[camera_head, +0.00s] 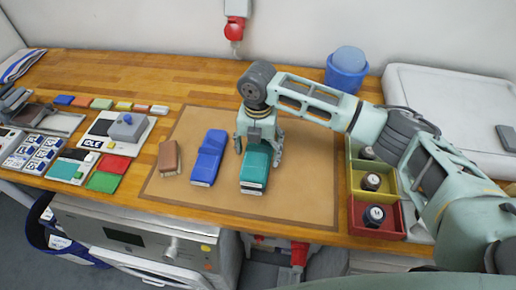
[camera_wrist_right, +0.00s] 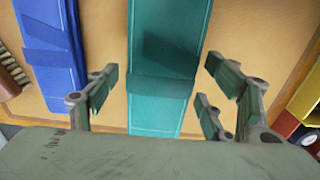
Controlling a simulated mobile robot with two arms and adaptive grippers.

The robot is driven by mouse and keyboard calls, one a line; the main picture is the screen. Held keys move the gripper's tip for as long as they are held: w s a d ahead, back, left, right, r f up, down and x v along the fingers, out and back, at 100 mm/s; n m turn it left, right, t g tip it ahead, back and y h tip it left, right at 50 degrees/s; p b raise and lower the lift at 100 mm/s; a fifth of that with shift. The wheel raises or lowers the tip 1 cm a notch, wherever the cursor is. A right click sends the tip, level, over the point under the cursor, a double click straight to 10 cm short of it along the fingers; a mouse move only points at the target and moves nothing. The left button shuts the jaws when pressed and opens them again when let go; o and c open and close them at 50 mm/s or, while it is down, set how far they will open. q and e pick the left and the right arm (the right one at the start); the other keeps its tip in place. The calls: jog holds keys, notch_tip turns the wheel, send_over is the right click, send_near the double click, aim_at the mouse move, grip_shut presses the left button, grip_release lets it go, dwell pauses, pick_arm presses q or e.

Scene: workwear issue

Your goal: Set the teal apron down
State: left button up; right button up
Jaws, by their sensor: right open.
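The folded teal apron (camera_head: 254,172) lies on the tan mat (camera_head: 310,185), to the right of a folded blue apron (camera_head: 208,157). My right gripper (camera_head: 259,150) is right over the teal apron, with its fingers on either side of it. In the right wrist view the teal apron (camera_wrist_right: 160,95) runs between the open fingers of the right gripper (camera_wrist_right: 165,95), with gaps on both sides. The blue apron also shows at the left of that view (camera_wrist_right: 55,60). My left gripper is not in view.
A brown brush (camera_head: 169,158) lies left of the blue apron. Coloured bins (camera_head: 375,216) with dark rolls stand at the right, near a blue container (camera_head: 346,72). A grey device (camera_head: 127,127) and coloured cards (camera_head: 104,182) are at the left. The mat's right part is clear.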

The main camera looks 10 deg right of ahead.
aim_at(258, 148)
notch_tip(258, 148, up, 12)
jog(key=b, duration=0.3)
jog(key=shift+r, duration=0.15)
dwell(0.6)
